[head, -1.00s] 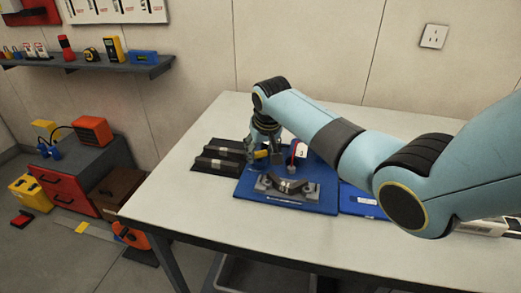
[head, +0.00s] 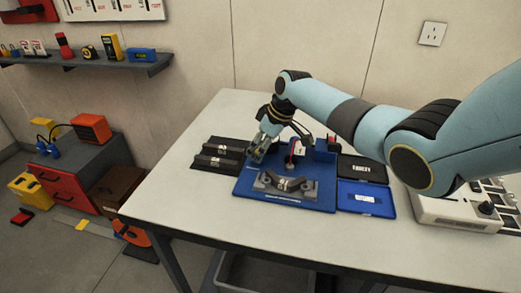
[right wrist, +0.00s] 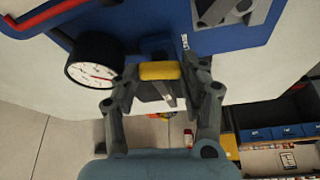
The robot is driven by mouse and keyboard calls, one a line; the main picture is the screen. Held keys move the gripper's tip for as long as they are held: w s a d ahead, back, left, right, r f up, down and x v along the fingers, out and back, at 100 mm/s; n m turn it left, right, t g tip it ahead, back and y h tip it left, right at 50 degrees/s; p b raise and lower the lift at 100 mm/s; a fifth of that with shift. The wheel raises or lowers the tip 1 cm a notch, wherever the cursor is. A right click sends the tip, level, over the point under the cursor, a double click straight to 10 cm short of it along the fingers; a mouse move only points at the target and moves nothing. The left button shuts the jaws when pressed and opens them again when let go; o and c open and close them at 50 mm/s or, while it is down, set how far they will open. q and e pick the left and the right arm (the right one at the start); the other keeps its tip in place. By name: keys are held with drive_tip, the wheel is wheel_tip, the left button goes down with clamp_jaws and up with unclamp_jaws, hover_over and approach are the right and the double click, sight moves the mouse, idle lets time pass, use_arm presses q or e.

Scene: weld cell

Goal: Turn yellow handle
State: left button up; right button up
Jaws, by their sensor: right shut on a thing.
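The yellow handle (right wrist: 160,71) lies between the fingertips of my right gripper (right wrist: 160,76) in the right wrist view, and the gripper is shut on it. In the head view my right gripper (head: 257,153) reaches down to the back left part of the blue fixture plate (head: 246,189), tilted with its tips to the lower left. The handle is hidden there behind the fingers. A round dial gauge (right wrist: 93,62) with a white face sits left of the handle in the wrist view, close to the left finger. My left gripper is not in view.
A grey angled workpiece (head: 285,188) sits at the front of the plate. Dark blocks (head: 216,155) lie to its left. A black case (head: 362,170) and a blue case (head: 366,199) lie to its right. The table's front left (head: 185,205) is clear.

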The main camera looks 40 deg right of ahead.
drive_tip(key=shift+d+n+g+y+b, duration=0.1)
drive_tip(key=shift+n+g+y+b, duration=0.25)
drive_tip(key=shift+n+b, duration=0.7)
drive_tip(key=shift+n, duration=0.45)
drive_tip(key=o, duration=1.2)
drive_tip(key=shift+c, duration=0.2)
drive_tip(key=shift+w, duration=0.1)
drive_tip(key=shift+r, duration=0.15)
drive_tip(key=v, duration=0.7)
drive_tip(key=shift+r, duration=0.3)
drive_tip(key=shift+d, duration=0.15)
